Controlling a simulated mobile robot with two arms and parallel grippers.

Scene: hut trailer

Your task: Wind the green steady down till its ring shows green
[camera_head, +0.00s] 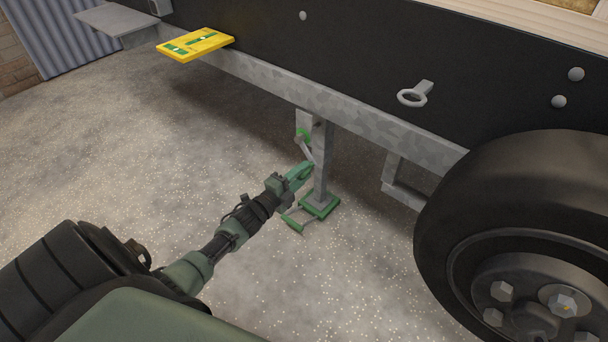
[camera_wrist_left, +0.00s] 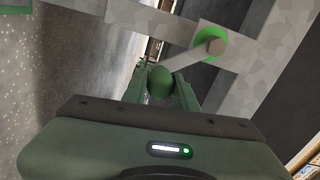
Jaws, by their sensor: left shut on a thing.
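The green steady is a grey metal leg (camera_head: 322,160) under the trailer frame, with a green foot plate (camera_head: 320,205) at or very near the ground; I cannot tell if it touches. Near its top is a crank hub with a green ring (camera_head: 303,134); the ring (camera_wrist_left: 208,44) also looks green in the left wrist view. A grey crank arm (camera_wrist_left: 183,60) runs from the hub to a green knob (camera_wrist_left: 160,82). My left gripper (camera_head: 307,169) is shut on this knob, with a finger on each side. My right gripper is out of view.
A black wheel (camera_head: 455,190) stands at the right. A yellow level board (camera_head: 195,44) sits on the frame at upper left, beside a grey step (camera_head: 118,24). A green-ended bar (camera_head: 292,222) lies by the foot plate. The speckled floor at left is clear.

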